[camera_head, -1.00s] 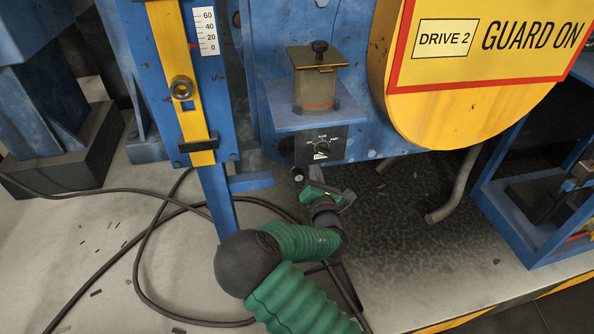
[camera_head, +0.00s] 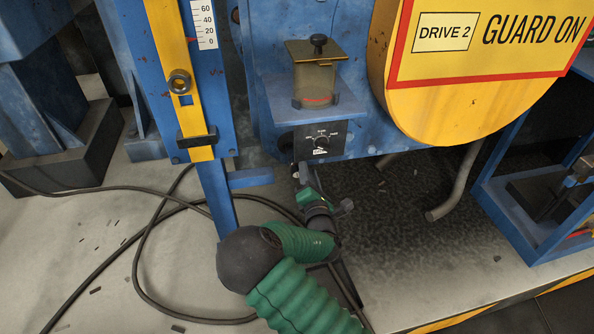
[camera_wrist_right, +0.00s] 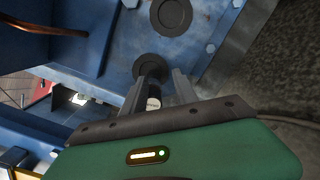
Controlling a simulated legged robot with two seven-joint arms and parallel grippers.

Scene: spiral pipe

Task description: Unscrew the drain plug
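The drain plug (camera_wrist_right: 153,92) is a short dark cylinder with a pale end. In the right wrist view it sticks out of a dark round flange (camera_wrist_right: 150,66) on a blue machine face. My right gripper (camera_wrist_right: 158,80) is open, with one finger on each side of the plug. A gap shows between the plug and the right-hand finger; I cannot tell whether the left-hand finger touches it. In the head view, my right gripper (camera_head: 300,172) is below the dial box, and the plug is hidden there. My left gripper is not in view.
A blue post (camera_head: 215,200) stands left, a grey pipe (camera_head: 452,190) right. A cable (camera_head: 140,265) lies on the floor.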

